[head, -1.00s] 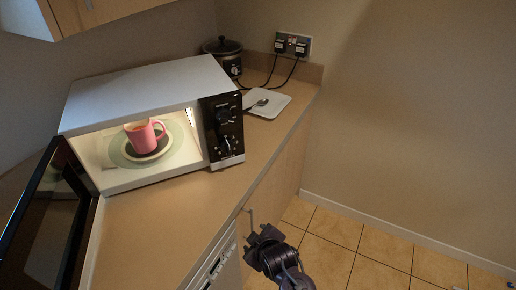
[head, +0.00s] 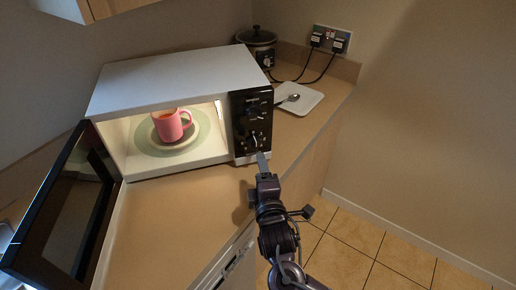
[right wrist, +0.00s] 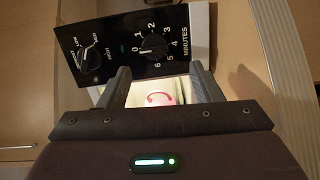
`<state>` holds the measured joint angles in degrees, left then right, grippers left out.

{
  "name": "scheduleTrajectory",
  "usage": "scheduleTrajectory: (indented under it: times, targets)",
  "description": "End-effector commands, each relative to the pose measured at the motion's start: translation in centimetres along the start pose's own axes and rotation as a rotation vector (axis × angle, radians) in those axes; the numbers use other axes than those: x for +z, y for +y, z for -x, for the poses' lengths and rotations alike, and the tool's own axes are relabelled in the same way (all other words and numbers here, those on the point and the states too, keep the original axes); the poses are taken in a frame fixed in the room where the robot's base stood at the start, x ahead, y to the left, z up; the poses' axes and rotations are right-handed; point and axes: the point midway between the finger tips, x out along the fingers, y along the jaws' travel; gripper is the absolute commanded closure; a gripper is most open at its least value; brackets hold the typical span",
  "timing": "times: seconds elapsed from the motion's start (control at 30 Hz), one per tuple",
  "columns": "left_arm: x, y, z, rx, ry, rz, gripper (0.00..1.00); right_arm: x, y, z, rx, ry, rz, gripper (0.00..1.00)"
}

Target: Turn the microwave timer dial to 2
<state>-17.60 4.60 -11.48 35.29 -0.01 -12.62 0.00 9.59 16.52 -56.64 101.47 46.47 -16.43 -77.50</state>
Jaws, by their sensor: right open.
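The microwave (head: 170,80) stands on the counter with its door open. Its black control panel (head: 240,105) is at the right of its front. The timer dial (head: 253,138) is the lower knob there; it also shows in the right wrist view (right wrist: 154,47), ringed by numbers above the word MINUTES. Its white mark appears to point at 0. My right gripper (head: 262,160) is in front of the panel's lower part. In the right wrist view the gripper (right wrist: 159,72) is open and empty, and the dial lies beyond its fingertips, apparently not between them. My left gripper is out of view.
A second knob (right wrist: 90,58) sits above the timer dial on the panel. A pink mug (head: 172,124) stands inside the microwave. The open door (head: 65,205) juts out at left. A white plate with a spoon (head: 308,103) and a dark cooker (head: 257,42) stand behind at right.

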Motion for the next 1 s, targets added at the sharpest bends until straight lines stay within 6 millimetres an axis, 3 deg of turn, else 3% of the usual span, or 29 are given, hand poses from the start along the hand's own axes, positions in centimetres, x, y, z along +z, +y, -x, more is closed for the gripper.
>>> scheduleTrajectory:
  times: [0.17,0.4,0.6,0.97,1.0]
  targets:
    - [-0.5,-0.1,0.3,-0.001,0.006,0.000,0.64,-0.2,0.6,-1.3,0.040,0.001,0.058,0.41]
    - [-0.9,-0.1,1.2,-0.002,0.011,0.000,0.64,-0.2,0.9,-5.2,0.038,0.001,0.054,0.41]
    - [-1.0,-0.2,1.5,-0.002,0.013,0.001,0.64,-0.2,0.8,-7.4,0.036,0.002,0.052,0.41]
    - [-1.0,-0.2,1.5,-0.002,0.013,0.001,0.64,-0.2,0.6,-7.9,0.034,0.002,0.050,0.41]
    - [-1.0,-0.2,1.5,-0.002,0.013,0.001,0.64,-0.2,0.7,-7.9,0.034,0.002,0.050,0.46]
